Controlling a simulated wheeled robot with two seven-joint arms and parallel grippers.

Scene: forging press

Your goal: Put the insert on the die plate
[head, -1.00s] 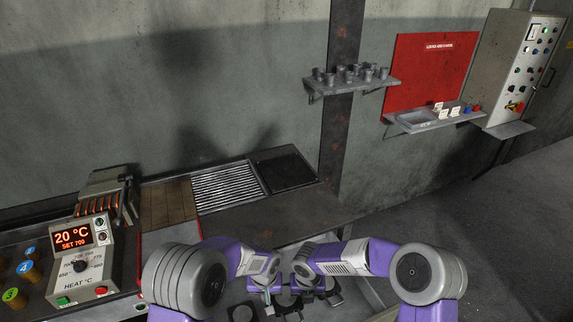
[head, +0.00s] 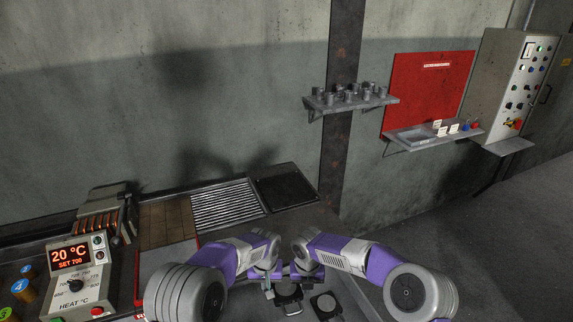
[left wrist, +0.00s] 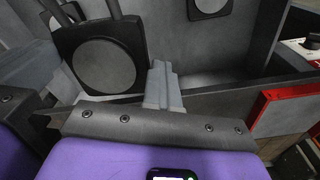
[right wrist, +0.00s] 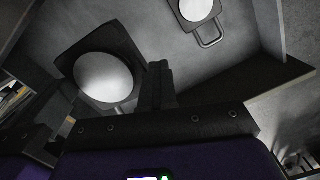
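Dark square blocks with round grey faces, which look like inserts, lie in a grey tray below my arms. In the head view one block (head: 288,293) is close below the grippers and another block (head: 325,303) lies to its right. My left gripper (left wrist: 164,88) appears shut and empty, its fingers beside a block (left wrist: 102,58) with handle bars. My right gripper (right wrist: 158,86) also appears shut and empty, beside a large block (right wrist: 104,76); a smaller one (right wrist: 197,10) with a wire handle lies beyond. I cannot make out which surface is the die plate.
A bench holds a heater control box (head: 72,275), a brick area (head: 166,222), a slatted grate (head: 226,204) and a dark square panel (head: 285,190). A wall shelf (head: 352,102) carries several small cups. A red board (head: 430,90) and control cabinet (head: 510,85) are at right.

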